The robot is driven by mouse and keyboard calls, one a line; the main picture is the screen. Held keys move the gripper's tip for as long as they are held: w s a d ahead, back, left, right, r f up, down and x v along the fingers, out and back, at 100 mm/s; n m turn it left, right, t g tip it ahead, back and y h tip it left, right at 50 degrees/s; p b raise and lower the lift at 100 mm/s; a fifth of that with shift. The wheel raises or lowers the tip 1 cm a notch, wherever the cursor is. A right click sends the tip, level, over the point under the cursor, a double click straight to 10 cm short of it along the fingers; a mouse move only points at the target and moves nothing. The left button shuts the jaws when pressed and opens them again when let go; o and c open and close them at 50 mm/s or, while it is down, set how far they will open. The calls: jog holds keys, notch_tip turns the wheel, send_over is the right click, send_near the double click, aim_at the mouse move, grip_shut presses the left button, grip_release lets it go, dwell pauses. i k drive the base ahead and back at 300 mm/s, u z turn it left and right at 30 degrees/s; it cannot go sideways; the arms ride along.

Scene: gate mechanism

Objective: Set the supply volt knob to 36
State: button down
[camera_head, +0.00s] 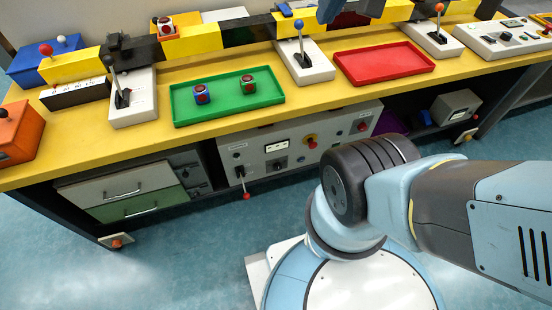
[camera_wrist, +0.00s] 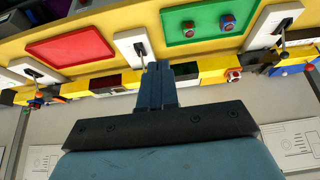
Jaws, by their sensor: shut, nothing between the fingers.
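I cannot read any label as supply volt, so I cannot tell which knob it is. A pale control panel (camera_head: 294,142) under the bench in the head view carries a small display, a dark knob (camera_head: 279,164), a red-and-yellow button and a lever. A second console (camera_head: 505,38) with dark knobs lies on the bench at the far right. My gripper (camera_wrist: 158,68) shows in the wrist view with its two blue fingers together and nothing between them. It is over the bench, apart from both panels. The under-bench panel does not show in the wrist view.
The yellow bench (camera_head: 70,140) holds a green tray (camera_head: 228,108) with two red-buttoned cubes, a red tray (camera_head: 384,64), and several lever boxes, including one with a blue-knobbed lever (camera_head: 299,25). A row of coloured blocks runs along the back. The floor in front is mostly clear.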

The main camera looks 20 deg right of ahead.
aim_at(277, 167)
jog(key=z, duration=0.05)
jog(key=k, duration=0.9)
jog(key=z, duration=0.45)
